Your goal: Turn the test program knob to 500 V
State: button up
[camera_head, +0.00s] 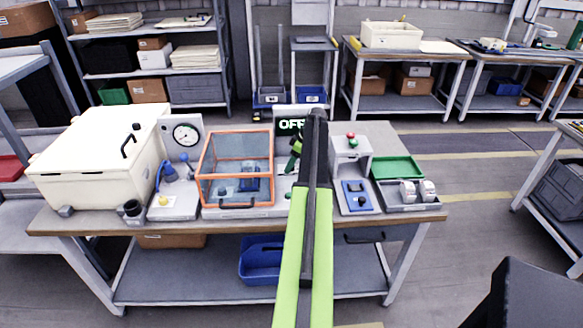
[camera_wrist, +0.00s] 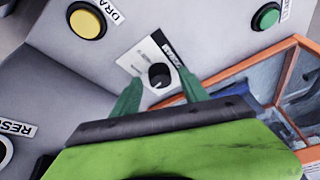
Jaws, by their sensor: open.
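The test program knob (camera_wrist: 159,76) is a small round black knob on a white label plate on a grey panel, in the middle of the wrist view. The plate's print is too blurred to read, so its setting cannot be told. My gripper (camera_wrist: 160,79) is open, with one green finger on each side of the knob. I cannot tell whether either finger touches it. In the head view, part of my gripper (camera_head: 295,150) shows beside my arm, in front of the tester. The knob cannot be made out there. The tester's display (camera_head: 291,124) reads "OFF".
A yellow button (camera_wrist: 87,22) and a green button (camera_wrist: 267,16) sit on the panel near the knob. The orange-framed clear enclosure (camera_head: 236,132) is close by. A white chest (camera_head: 90,150) stands at the left, a green tray (camera_head: 398,167) at the right of the bench.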

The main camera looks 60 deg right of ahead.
jog(key=shift+c, duration=0.3)
grip_shut()
jog(key=shift+w+d, duration=0.1)
jog(key=shift+d, duration=0.05)
